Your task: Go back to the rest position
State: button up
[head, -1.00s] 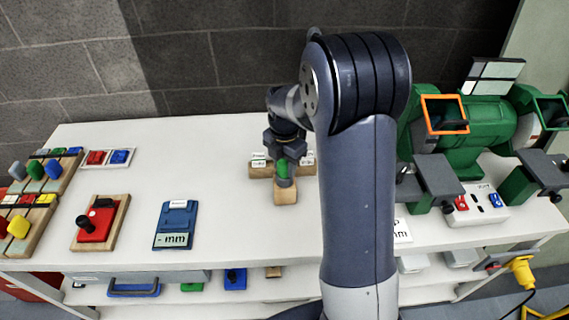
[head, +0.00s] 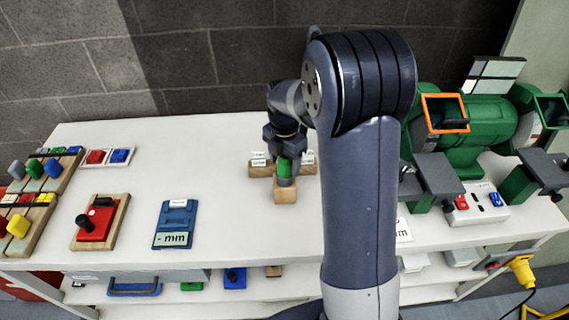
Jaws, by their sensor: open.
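My gripper (head: 285,158) points down over a wooden stand (head: 285,192) near the middle of the white bench (head: 240,225). A small green piece (head: 284,169) stands on the wooden stand, just under the gripper. The gripper is open; its fingertips are small and partly merge with the green piece, so I cannot tell whether they touch it. My arm rises in front and hides part of the bench to the right of the stand.
A green bench grinder (head: 470,135) with grey rests stands at the right. A blue device marked "mm" (head: 174,225) and a red switch panel (head: 98,222) lie at the left. Racks with coloured knobs (head: 45,180) fill the left edge. A grey wall (head: 200,60) stands behind.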

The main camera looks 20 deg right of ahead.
notch_tip(320, 180, up, 10)
jog(key=shift+f, duration=0.25)
notch_tip(320, 180, down, 10)
jog(key=shift+p, duration=0.45)
jog(key=shift+r, duration=0.2)
jog(key=shift+f, duration=0.15)
dwell(0.4)
